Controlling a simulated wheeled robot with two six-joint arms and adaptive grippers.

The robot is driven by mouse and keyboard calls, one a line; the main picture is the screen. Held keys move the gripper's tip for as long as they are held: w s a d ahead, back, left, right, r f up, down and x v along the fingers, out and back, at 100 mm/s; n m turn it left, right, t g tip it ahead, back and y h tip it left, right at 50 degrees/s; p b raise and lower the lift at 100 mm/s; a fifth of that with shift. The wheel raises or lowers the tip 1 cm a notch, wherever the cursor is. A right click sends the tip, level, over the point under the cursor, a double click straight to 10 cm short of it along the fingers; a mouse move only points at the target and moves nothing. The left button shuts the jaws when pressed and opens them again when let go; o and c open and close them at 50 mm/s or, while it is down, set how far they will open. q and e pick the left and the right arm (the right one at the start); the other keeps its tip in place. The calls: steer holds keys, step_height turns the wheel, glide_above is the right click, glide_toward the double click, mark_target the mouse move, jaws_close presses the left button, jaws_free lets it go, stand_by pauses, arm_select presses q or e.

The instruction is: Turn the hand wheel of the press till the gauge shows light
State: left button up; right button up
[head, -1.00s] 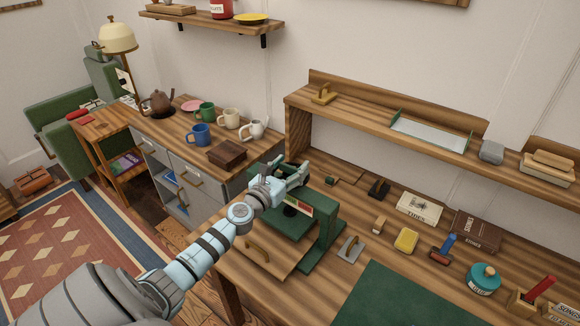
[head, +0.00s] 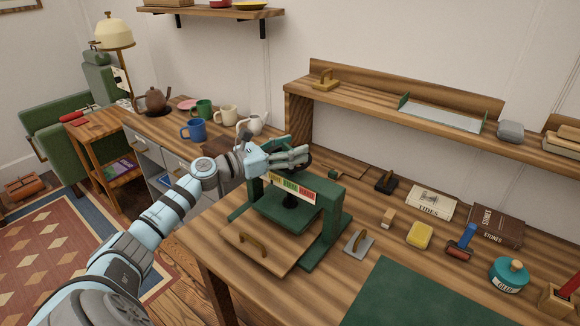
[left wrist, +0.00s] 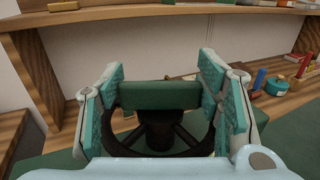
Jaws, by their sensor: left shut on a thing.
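The green press (head: 330,220) stands on the workbench. Its gauge (head: 292,188) has yellow, green and red fields; the pointer is too small to read. My left gripper (head: 300,156) is at the top of the press, shut on the hand wheel. In the head view most of the wheel is hidden behind the gripper. My right gripper is not in view.
A wooden board with a handle (head: 262,240) lies before the press. A grey tool (head: 358,243), a yellow block (head: 419,236) and a green mat (head: 420,298) lie to the right. Mugs (head: 194,130) stand on the cabinet to the left. A raised shelf (head: 400,118) runs behind.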

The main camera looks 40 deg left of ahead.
arm_select(q)
steer(key=shift+a+f+m+g+h+b, duration=0.15)
steer(key=shift+m+g+h+b, duration=0.15)
steer(key=shift+m+h+b, duration=0.35)
steer(key=shift+m+g+h, duration=0.35)
steer(key=shift+g+h, duration=0.05)
steer(key=shift+h, duration=0.35)
steer(key=o, duration=1.2)
